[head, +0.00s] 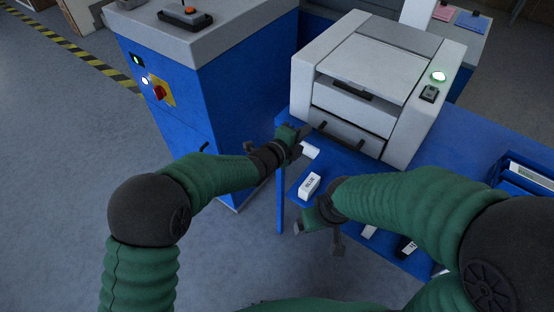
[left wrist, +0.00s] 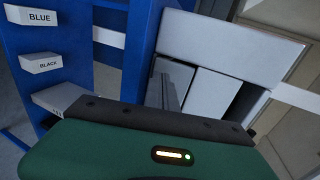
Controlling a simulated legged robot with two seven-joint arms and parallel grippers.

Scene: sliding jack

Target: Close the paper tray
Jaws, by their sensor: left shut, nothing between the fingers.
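The paper tray (head: 350,132) is the low grey drawer front of the white printer (head: 395,50), with a dark bar handle on it. I cannot tell from here how far it stands out. My left gripper (head: 304,131) is shut and empty, just left of the tray front near the table's edge. In the left wrist view its dark fingers (left wrist: 168,85) show in front of the printer's pale panels (left wrist: 222,45). My right gripper (head: 325,232) hangs low at the table's front edge; its fingers are too unclear to judge.
A blue bin (head: 530,172) lies at right.

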